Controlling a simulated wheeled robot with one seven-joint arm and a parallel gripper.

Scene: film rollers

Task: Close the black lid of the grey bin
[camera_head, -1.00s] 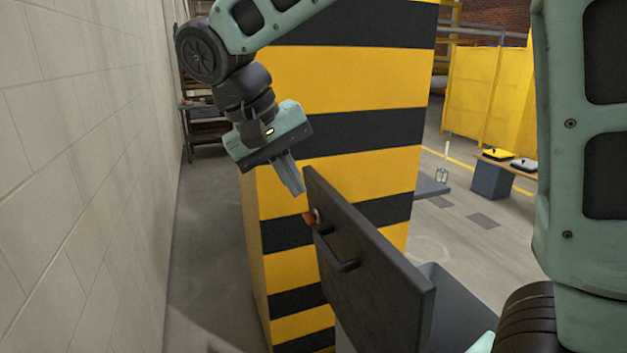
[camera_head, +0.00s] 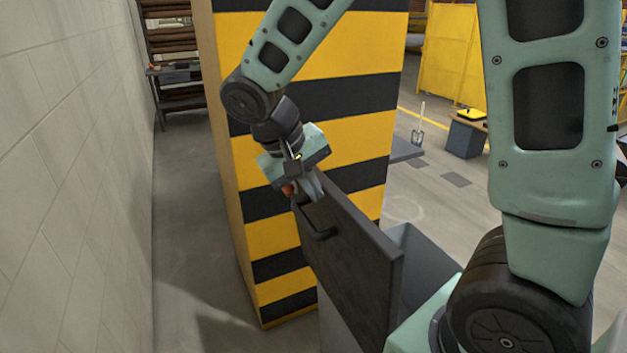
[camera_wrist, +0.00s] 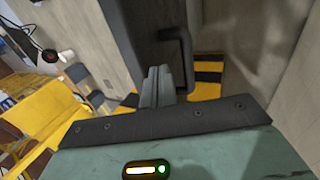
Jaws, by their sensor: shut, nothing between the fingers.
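The black lid (camera_head: 362,268) of the grey bin (camera_head: 418,252) stands open, roughly upright, with its handle (camera_head: 320,234) on the face towards the wall. The bin's opening lies to the right of the lid and is partly hidden by my arm. My gripper (camera_head: 315,194) is shut and empty at the lid's far upper corner, overlapping it in the head view; I cannot tell whether they touch. In the wrist view, my shut fingers (camera_wrist: 157,82) point towards the dark lid (camera_wrist: 150,22) and its handle (camera_wrist: 182,52).
A yellow-and-black striped pillar (camera_head: 300,130) stands close behind the lid and my gripper. A pale block wall (camera_head: 75,170) runs along the left, with a strip of floor (camera_head: 190,220) between. A shelf rack (camera_head: 175,70) stands far back. Open floor (camera_head: 445,215) lies right of the pillar.

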